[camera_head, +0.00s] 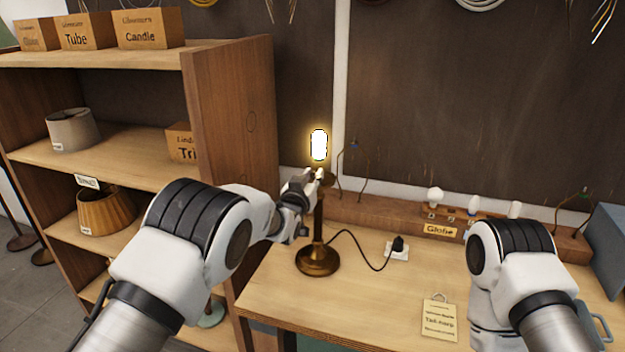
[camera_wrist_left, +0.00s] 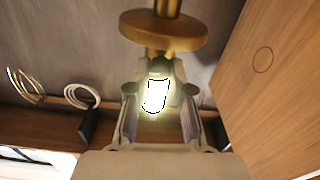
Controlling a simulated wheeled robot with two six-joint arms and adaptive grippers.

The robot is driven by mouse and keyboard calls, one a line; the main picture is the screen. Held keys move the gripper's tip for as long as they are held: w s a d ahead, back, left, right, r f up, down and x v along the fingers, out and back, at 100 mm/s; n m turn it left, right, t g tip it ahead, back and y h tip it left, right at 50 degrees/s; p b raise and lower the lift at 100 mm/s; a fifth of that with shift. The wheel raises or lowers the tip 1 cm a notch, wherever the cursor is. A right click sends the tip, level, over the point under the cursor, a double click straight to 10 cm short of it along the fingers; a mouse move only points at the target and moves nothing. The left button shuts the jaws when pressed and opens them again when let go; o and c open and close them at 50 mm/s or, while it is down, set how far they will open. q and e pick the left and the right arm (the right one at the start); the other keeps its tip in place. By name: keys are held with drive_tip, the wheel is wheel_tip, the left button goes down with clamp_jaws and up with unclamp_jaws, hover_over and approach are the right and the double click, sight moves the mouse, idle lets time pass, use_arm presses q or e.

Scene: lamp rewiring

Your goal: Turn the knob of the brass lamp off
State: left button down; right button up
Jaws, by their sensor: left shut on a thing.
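The brass lamp (camera_head: 318,258) stands on the table with a round base and thin stem. Its bulb (camera_head: 319,145) glows bright at the top. My left gripper (camera_head: 316,176) is at the lamp's head, just below the bulb, shut on the lamp's knob, which the fingers mostly hide. In the left wrist view the lamp's brass disc (camera_wrist_left: 165,30) is above the fingers of my left gripper (camera_wrist_left: 158,78), and the glowing bulb (camera_wrist_left: 156,96) shows between them. My right arm shows at the right, but its gripper is not visible.
A black cord runs from the lamp to a plug (camera_head: 398,245) in a white socket. A wooden shelf (camera_head: 235,120) stands close on the left. A bulb rack (camera_head: 385,213) runs along the back. A paper tag (camera_head: 439,318) lies at the front. A blue-grey box (camera_head: 607,245) is far right.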

use_arm(q)
drive_tip(key=n+b, duration=0.1)
drive_tip(key=n, duration=0.1)
drive_tip(key=shift+f+n+b, duration=0.25)
drive_tip(key=shift+n+b, duration=0.7)
drive_tip(key=shift+n, duration=0.95)
drive_tip(key=shift+r, duration=0.1)
drive_tip(key=c, duration=1)
unclamp_jaws()
